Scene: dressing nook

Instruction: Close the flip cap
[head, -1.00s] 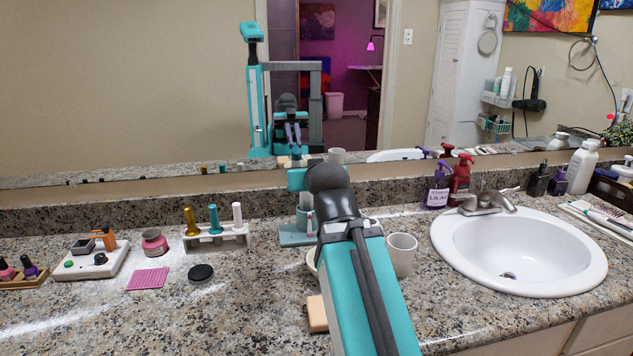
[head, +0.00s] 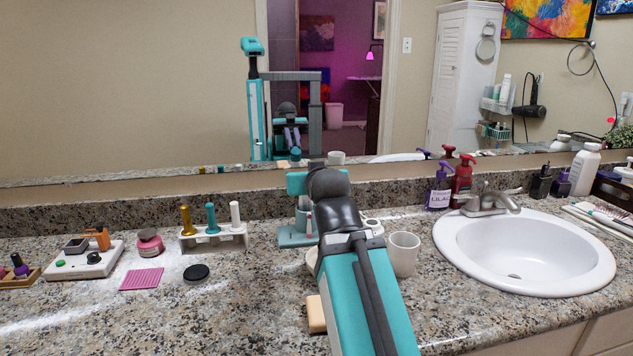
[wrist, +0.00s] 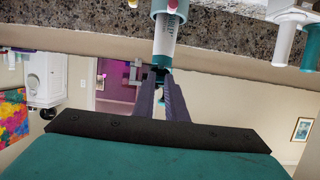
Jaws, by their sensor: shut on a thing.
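In the wrist view, which is upside down, a white tube (wrist: 165,38) with small dark print and a teal band at the jaw end stands between the counter and my gripper (wrist: 160,72). My gripper's two dark fingers are shut on that teal end. The tube's other end meets a teal cup (wrist: 172,6). I cannot make out the flip cap or whether it is open. In the head view, the teal cup (head: 303,222) stands on a teal base (head: 290,238), partly behind my arm. My gripper and the tube are hidden there.
A white cup (head: 403,254) stands close right of my arm, and the sink (head: 470,262) lies beyond. A white rack (head: 232,240), black lid (head: 196,273), pink jar (head: 149,241) and pink pad (head: 141,279) are left. A mirror backs the counter. The front left counter is clear.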

